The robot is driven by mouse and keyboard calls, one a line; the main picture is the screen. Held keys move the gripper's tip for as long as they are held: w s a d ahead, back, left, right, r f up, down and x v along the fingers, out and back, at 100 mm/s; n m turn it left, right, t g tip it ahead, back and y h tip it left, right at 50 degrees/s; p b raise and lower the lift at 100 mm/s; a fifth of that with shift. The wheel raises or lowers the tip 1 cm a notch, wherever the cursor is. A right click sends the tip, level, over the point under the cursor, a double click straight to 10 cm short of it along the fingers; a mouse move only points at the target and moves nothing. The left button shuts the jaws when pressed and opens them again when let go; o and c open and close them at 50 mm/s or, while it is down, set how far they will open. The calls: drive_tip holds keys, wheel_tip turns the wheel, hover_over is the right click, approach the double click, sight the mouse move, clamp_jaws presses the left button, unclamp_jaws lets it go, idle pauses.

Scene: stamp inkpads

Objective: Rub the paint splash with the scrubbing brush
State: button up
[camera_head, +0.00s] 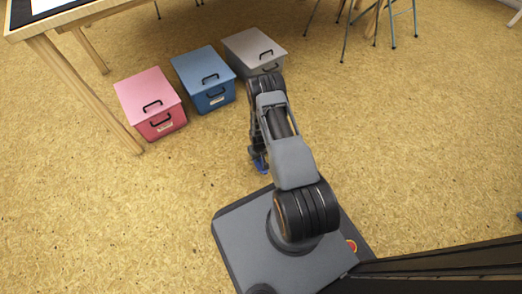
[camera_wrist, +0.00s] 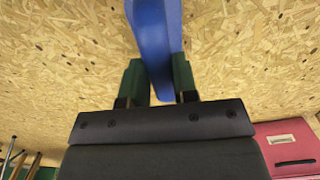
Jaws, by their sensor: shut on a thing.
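My gripper (camera_wrist: 157,80) is shut on a blue object, which looks like the scrubbing brush (camera_wrist: 155,35). In the wrist view its blue body stands between the two green finger pads and runs out of the top of the picture. In the head view only a small blue part of the brush (camera_head: 261,166) shows below my gripper (camera_head: 257,155), above the floor and close to my base. Bristles cannot be made out. No paint splash can be made out on the floor in either view.
A pink box (camera_head: 151,100), a blue box (camera_head: 204,78) and a grey box (camera_head: 254,52) stand in a row on the speckled floor. A wooden table (camera_head: 75,85) is at the upper left. Metal stool legs (camera_head: 347,32) stand at the top.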

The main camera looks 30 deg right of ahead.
drive_tip(key=r+p, duration=0.1)
drive_tip(key=r, duration=0.2)
drive_tip(key=shift+d+p, duration=0.35)
drive_tip(key=shift+r+p, duration=1.15)
drive_tip(key=shift+r, duration=0.45)
